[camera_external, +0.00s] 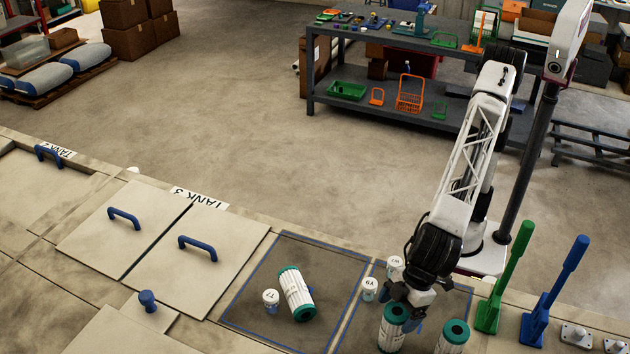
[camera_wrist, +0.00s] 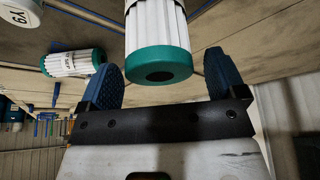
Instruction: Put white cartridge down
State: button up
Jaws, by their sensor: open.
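A white pleated cartridge with a green end cap (camera_external: 393,328) stands upright on the dark mat at the front right. My gripper (camera_external: 414,312) is right beside it, low over the mat. In the wrist view a cartridge (camera_wrist: 158,60), apparently this one, sits between my spread blue fingers (camera_wrist: 165,88), with a gap showing on both sides. Its far end is cut off there. A second green-capped cartridge (camera_external: 453,336) stands to the right, partly cut off. A third cartridge (camera_external: 295,293) lies on its side on the left mat; a lying one also shows in the wrist view (camera_wrist: 72,63).
Small white labelled cups stand nearby: T7 (camera_external: 271,301), Y9 (camera_external: 369,289) and W1 (camera_external: 395,266). A green lever (camera_external: 505,280) and a blue lever (camera_external: 553,292) rise at right. Tank lids with blue handles (camera_external: 197,246) lie left. The left mat (camera_external: 258,272) has bare space.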

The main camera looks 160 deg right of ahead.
jog(key=v, duration=0.9)
jog(key=shift+r, duration=0.35)
jog(key=shift+a, duration=0.15)
jog(key=shift+s, duration=0.1)
jog(key=s+a+f+n+y, duration=0.1)
jog(key=s+a+f+n, duration=0.1)
jog(key=s, duration=1.1)
jog(key=s+a+f+n, duration=0.2)
jog(key=s+a, duration=0.1)
jog(key=s, duration=1)
jog(key=s+a+f+n, duration=0.1)
jog(key=s+f, duration=0.3)
jog(key=s, duration=0.4)
jog(key=s+a+f+n+y, duration=0.1)
jog(key=s+f, duration=0.3)
jog(key=s, duration=0.4)
jog(key=s+a+f+n+g, duration=0.1)
jog(key=s+f, duration=0.3)
jog(key=s, duration=0.4)
jog(key=shift+s+f+n+y, duration=0.3)
jog(key=shift+s+y, duration=0.05)
jog(key=shift+y, duration=0.05)
jog(key=shift+o, duration=0.3)
jog(key=shift+a, duration=0.1)
jog(key=shift+r, duration=0.1)
